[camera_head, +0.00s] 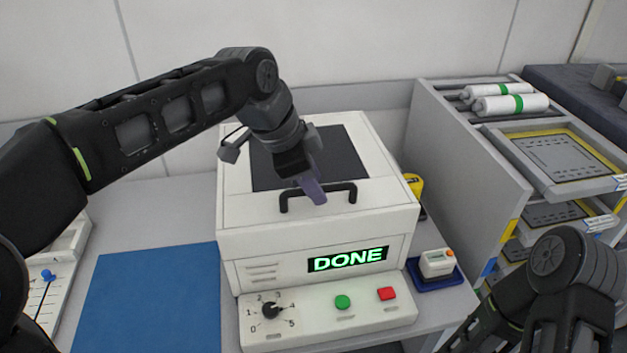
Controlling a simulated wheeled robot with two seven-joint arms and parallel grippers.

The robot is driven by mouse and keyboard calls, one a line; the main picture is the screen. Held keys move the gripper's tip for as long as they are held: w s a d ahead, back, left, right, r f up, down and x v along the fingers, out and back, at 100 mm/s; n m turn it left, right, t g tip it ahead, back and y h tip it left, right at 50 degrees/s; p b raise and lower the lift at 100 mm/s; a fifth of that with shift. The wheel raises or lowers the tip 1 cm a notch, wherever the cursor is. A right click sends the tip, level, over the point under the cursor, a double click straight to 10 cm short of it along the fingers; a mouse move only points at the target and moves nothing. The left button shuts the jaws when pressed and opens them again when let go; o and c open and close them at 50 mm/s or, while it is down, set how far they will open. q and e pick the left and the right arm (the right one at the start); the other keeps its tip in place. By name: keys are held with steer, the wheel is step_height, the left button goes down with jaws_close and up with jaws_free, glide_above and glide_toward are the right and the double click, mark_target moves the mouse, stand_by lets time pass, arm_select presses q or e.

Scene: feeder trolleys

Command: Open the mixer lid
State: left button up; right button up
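The mixer is a white box with a white lid (378,177) that carries a dark square panel. The lid looks closed. A black bar handle (343,188) stands at the lid's front edge. The mixer's display (347,259) reads DONE in green. My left gripper (316,196) is over the lid, with its purple-grey fingertips at the handle. The fingers overlap the bar's middle in this view, and I cannot tell whether they grip it. My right arm is at the lower right; its gripper fingers cannot be made out clearly.
The mixer's front panel has a dial (270,310), a green button (342,302) and a red button (387,294). A blue mat (150,300) lies to the left. A small white device (437,263) sits on a blue base at right. A trolley with trays (570,160) stands further right.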

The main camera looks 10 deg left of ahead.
arm_select(q)
jaws_close()
stand_by(0.4)
stand_by(1.1)
